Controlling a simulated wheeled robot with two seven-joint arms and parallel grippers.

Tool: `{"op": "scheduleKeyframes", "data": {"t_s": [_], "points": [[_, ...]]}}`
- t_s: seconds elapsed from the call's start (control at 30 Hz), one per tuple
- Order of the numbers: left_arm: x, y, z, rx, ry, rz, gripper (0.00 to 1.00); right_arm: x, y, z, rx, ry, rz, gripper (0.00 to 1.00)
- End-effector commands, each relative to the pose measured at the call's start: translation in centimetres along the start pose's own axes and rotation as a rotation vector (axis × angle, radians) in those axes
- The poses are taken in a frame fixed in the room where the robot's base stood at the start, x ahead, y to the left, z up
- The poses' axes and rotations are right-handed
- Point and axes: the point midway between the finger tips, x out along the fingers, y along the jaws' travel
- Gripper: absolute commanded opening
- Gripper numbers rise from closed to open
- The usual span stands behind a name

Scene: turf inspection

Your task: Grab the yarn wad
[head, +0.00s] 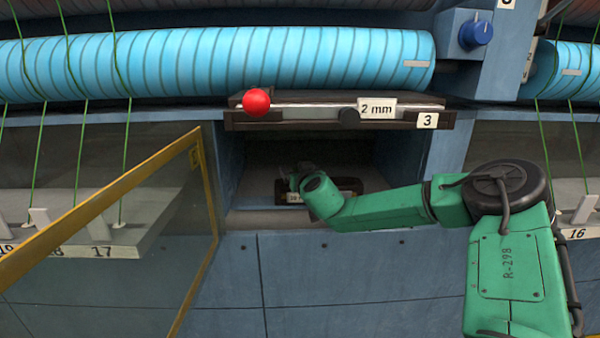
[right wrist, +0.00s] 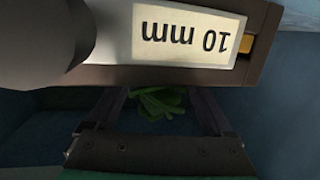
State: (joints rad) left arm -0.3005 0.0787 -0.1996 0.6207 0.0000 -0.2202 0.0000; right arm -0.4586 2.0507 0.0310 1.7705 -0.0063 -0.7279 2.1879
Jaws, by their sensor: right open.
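The yarn wad (right wrist: 160,102) is a tangle of green strands in the right wrist view. It lies deep in a dark recess (head: 250,190), past a dark bar with a "10 mm" label (right wrist: 190,38). My right gripper (right wrist: 160,94) is open, its two dark fingers reaching toward the wad with the strands showing between them. I cannot tell whether the fingers touch it. In the head view my green right arm reaches into the recess, and the wad does not show there. My left gripper is not in view.
Above the recess is a dark ledge (head: 335,115) with a "2 mm" label and a red ball knob (head: 256,102). A yellow-framed glass door (head: 195,160) stands open at left. Blue rollers (head: 220,63) run above. The recess walls leave little room.

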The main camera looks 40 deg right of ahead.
Motion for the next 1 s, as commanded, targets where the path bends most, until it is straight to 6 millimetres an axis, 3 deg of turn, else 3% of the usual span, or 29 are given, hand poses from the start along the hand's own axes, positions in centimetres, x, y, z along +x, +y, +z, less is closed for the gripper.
{"op": "scheduleKeyframes", "data": {"t_s": [0.07, 0.1, 0.3, 0.57, 0.77, 1.0], "points": [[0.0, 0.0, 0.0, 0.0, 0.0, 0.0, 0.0, 0.0, 0.0, 0.0, 0.0, 0.0, 0.0, 0.86], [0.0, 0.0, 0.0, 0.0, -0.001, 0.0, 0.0, 0.0, 0.0, 0.0, 0.0, 0.0, 0.0, 0.78], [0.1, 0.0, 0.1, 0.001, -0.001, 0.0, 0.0, 0.0, 0.0, 0.1, 0.0, -0.001, 0.0, 0.02], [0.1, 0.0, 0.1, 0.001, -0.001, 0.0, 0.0, -0.1, 0.1, 0.1, 0.0, -0.001, 0.0, 0.0], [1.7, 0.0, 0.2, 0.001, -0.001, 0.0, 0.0, -0.2, 0.4, -0.3, 0.006, 0.001, 0.0, 0.0], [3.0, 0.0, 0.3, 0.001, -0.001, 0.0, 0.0, -0.9, 0.4, -5.0, 0.003, 0.005, -0.001, 0.0]]}}
